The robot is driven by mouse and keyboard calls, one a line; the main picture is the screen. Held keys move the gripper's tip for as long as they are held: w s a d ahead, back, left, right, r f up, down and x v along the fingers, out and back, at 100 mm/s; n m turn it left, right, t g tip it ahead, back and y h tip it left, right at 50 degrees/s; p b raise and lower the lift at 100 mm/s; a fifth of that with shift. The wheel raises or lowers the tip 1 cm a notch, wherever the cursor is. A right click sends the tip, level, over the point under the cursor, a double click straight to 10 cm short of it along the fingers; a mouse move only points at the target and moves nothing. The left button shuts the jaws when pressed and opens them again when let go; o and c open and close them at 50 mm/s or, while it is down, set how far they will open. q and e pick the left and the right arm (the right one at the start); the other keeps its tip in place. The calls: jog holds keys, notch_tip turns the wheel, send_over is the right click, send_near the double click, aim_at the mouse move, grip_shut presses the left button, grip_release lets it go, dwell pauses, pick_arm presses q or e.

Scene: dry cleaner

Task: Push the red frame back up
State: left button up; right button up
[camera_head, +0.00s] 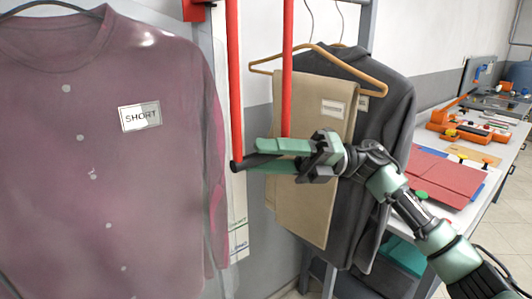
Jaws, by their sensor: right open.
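The red frame (235,80) hangs in the middle of the view. Its two red upright bars run down from the top edge, and a dark crossbar (243,164) joins them at the bottom. My right gripper (255,155) is at this crossbar, reaching in from the right. Its teal fingers are open, one above and one below the bar's right part, which they partly hide. I cannot tell whether the fingers touch the bar. The top of the frame is out of view. My left gripper is not in view.
A maroon shirt (60,190) labelled SHORT hangs close at left. Beige trousers (295,215) and a dark jacket (390,110) hang on a wooden hanger behind my gripper. A table (506,160) with red folded cloth (440,178) and tools stands at right.

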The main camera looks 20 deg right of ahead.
grip_shut()
jog(key=shift+r, duration=0.1)
dwell(1.2)
